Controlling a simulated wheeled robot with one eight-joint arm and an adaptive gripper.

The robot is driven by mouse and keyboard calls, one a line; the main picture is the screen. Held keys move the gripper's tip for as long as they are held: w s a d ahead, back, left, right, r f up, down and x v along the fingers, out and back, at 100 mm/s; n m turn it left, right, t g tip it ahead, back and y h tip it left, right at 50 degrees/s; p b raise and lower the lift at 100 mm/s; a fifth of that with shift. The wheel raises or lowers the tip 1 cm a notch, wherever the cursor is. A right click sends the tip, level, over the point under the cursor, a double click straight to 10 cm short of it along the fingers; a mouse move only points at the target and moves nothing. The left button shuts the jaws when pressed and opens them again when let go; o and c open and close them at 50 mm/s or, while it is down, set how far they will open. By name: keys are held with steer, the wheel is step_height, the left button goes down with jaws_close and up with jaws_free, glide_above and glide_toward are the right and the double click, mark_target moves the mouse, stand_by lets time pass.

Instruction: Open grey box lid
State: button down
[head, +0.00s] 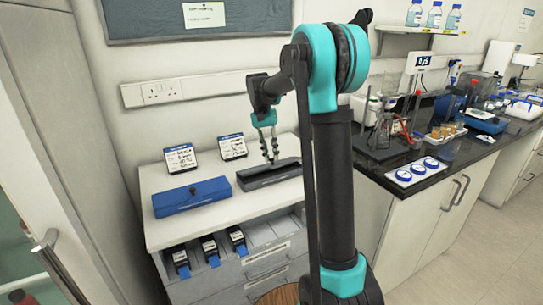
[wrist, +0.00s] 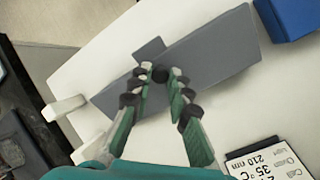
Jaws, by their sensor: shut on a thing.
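The grey box (head: 262,181) is long and dark grey and stands on the white cabinet top, right of the blue box. In the wrist view the grey box (wrist: 215,52) lies slantwise across the picture, with a small tab (wrist: 149,47) at one long edge. Its lid looks down on the box; no gap is visible. My gripper (head: 270,158) points down at the middle of the lid. Its fingertips (wrist: 160,74) are closed on the dark lid knob, which they mostly hide.
A blue box (head: 192,196) stands left of the grey one. Two label cards, one left (head: 180,158) and one right (head: 232,147), stand behind the boxes by the wall. An open drawer (head: 225,248) with several blue-labelled items is below. A black bench (head: 430,160) with glassware is at right.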

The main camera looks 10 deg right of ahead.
steer(key=c, duration=1.4)
jaws_free()
steer(key=v, duration=1.2)
